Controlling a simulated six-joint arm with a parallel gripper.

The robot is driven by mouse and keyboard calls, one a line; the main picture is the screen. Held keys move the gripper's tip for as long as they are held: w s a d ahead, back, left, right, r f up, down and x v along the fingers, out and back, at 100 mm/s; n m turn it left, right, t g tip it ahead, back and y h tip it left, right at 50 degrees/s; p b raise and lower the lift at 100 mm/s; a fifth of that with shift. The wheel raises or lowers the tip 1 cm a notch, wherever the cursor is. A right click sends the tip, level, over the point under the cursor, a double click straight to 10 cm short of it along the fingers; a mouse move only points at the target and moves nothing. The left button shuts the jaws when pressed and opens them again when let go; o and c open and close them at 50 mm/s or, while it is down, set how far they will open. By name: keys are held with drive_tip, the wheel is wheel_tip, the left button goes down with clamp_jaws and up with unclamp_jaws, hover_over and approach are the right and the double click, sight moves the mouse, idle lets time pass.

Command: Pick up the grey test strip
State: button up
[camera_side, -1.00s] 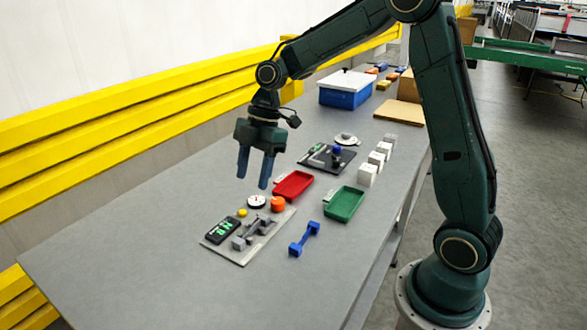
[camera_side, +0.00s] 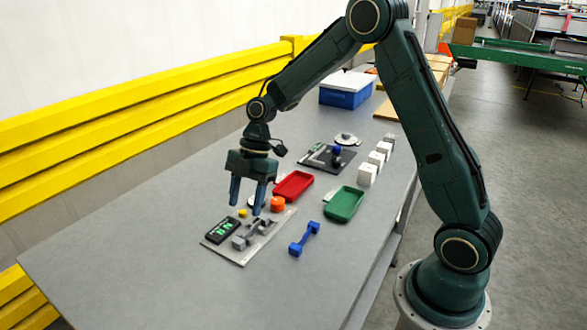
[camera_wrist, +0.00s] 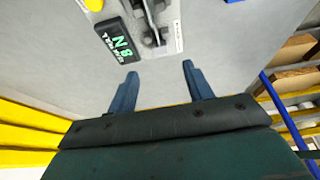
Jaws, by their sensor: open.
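The grey test strip (camera_side: 251,233) is a dumbbell-shaped piece with blocky ends. It lies on a light grey plate (camera_side: 243,258) near the front of the table, beside a black box with green digits (camera_side: 221,231). My gripper (camera_side: 246,210) is open and empty, above and a little behind the plate in the side view. In the wrist view the strip (camera_wrist: 152,20) is partly cut off at the top edge, beyond my open fingertips (camera_wrist: 160,70). The black box (camera_wrist: 120,40) shows left of it there.
A blue dumbbell-shaped piece (camera_side: 303,239) lies right of the plate. A yellow button (camera_side: 243,212) and an orange cylinder (camera_side: 278,204) stand close by. A red tray (camera_side: 294,186) and a green tray (camera_side: 344,204) sit behind. The left of the table is clear.

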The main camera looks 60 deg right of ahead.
sight(240, 239)
drive_tip(key=shift+x, duration=1.85)
drive_tip(key=shift+d+x, duration=0.1)
drive_tip(key=shift+x, duration=1.2)
drive_tip(key=shift+d+x, duration=0.15)
drive_tip(key=shift+x, duration=1.15)
drive_tip(key=shift+f, duration=0.1)
drive_tip(key=c, duration=1.1)
